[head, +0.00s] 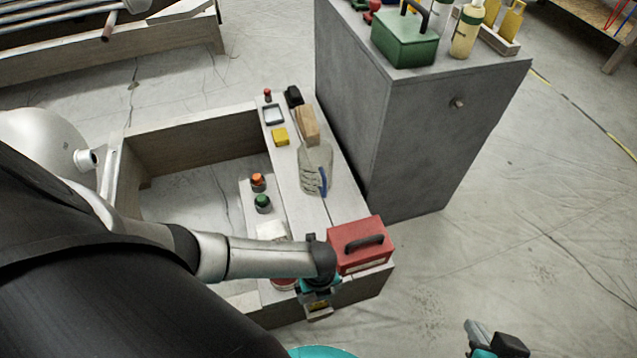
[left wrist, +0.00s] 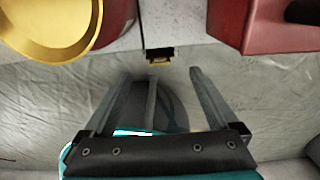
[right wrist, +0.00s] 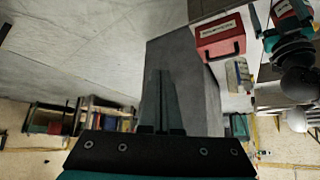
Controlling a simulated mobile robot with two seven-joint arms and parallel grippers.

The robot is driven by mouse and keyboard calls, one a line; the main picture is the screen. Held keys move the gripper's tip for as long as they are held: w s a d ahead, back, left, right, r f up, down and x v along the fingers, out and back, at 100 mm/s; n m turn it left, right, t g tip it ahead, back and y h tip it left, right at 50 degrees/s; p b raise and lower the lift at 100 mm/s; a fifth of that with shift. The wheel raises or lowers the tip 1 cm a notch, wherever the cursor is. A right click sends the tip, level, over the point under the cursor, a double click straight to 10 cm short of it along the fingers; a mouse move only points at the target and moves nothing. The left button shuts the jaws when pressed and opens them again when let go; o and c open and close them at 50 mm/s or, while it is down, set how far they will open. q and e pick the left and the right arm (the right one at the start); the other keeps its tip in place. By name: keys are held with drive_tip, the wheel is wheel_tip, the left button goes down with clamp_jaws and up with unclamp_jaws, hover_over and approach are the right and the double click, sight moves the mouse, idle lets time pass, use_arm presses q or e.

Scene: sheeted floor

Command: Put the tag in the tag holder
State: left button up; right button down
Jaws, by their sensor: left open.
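My left gripper (left wrist: 158,72) is open in the left wrist view, with its fingers wide apart. Beyond the fingertips, a small brass-coloured piece (left wrist: 159,60) with a dark top sits at the bench edge, between a red can and a red box. It may be the tag holder or the tag; I cannot tell which. In the head view my left gripper (head: 318,297) is at the bench's near end, partly hidden by its wrist. My right gripper (right wrist: 163,75) has its fingers together, with nothing visible between them. It shows at the bottom of the head view (head: 476,330), away from the bench.
The red toolbox (head: 361,246) stands on the bench corner beside my left wrist. The red can with a gold lid (left wrist: 60,25) is on the other side. A grey cabinet (head: 425,140) borders the bench; floor at right is clear.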

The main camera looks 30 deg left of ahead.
use_arm(q)
wheel_tip(320, 180, up, 2)
drive_tip(key=shift+r+p, duration=0.1)
drive_tip(key=shift+p, duration=0.5)
drive_tip(key=shift+r, duration=0.3)
drive_tip(key=d+r+n+t+h+p, duration=0.2)
drive_tip(key=d+r+n+h, duration=0.1)
drive_tip(key=d+r+n, duration=0.8)
drive_tip(key=s+a+r+n+t+y, duration=0.1)
drive_tip(key=a+r+n+t+y, duration=0.1)
drive_tip(key=a+r+n, duration=0.6)
drive_tip(key=a+n, duration=0.3)
drive_tip(key=n, duration=0.2)
drive_tip(key=shift+s+y, duration=0.3)
drive_tip(key=shift+s, duration=0.1)
use_arm(e)
drive_tip(key=s+d+f+g+h, duration=0.1)
drive_tip(key=s+d+f+g, duration=0.1)
drive_tip(key=d+f+g, duration=0.1)
drive_tip(key=shift+s+f, duration=0.15)
drive_tip(key=shift+s, duration=0.25)
use_arm(q)
drive_tip(key=shift+d+p, duration=0.1)
drive_tip(key=shift+p, duration=0.75)
